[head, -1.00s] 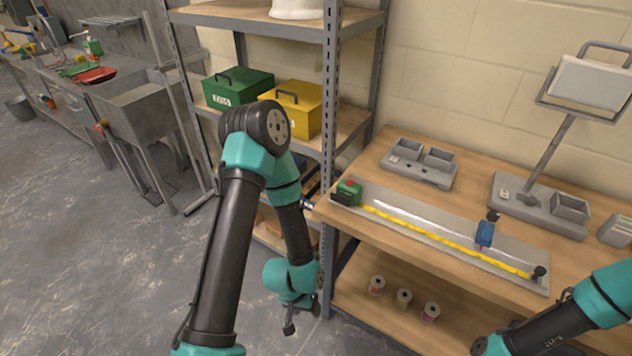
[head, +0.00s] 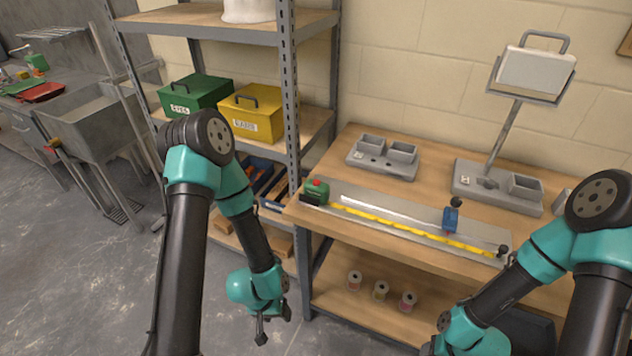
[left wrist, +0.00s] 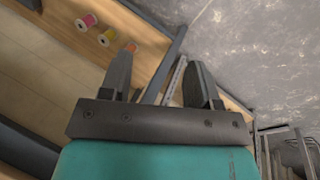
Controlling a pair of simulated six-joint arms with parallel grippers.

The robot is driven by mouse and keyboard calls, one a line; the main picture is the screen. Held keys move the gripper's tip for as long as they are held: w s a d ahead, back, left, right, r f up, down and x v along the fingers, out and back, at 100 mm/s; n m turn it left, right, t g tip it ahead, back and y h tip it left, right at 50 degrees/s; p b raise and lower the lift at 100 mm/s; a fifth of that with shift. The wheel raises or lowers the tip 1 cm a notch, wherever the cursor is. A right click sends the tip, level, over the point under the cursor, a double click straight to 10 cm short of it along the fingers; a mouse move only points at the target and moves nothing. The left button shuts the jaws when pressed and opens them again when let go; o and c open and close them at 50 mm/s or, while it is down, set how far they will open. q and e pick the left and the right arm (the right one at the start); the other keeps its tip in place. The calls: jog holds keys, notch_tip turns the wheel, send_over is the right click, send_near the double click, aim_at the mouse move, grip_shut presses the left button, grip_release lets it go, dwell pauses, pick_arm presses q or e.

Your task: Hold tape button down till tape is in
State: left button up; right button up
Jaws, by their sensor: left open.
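The tape measure is a green case (head: 315,192) with a red button (head: 317,183) on top. It sits at the left end of a grey board (head: 372,210) on the wooden bench. Its yellow tape (head: 400,227) is drawn out to the right, to a dark post (head: 503,250) near the board's right end. A blue clamp-like piece (head: 451,217) stands by the tape. My left gripper (head: 262,338) hangs low, left of and below the bench, away from the tape. In the left wrist view its two fingers (left wrist: 160,85) are apart with nothing between them. My right arm shows at the lower right; its fingertips are hidden.
A metal shelf post (head: 291,130) stands between my left arm and the bench, beside shelves with a green box (head: 195,95) and a yellow box (head: 252,113). Several spools (head: 381,290) sit underneath.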

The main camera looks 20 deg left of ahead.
pick_arm(q)
grip_shut()
dwell(0.3)
dwell(1.3)
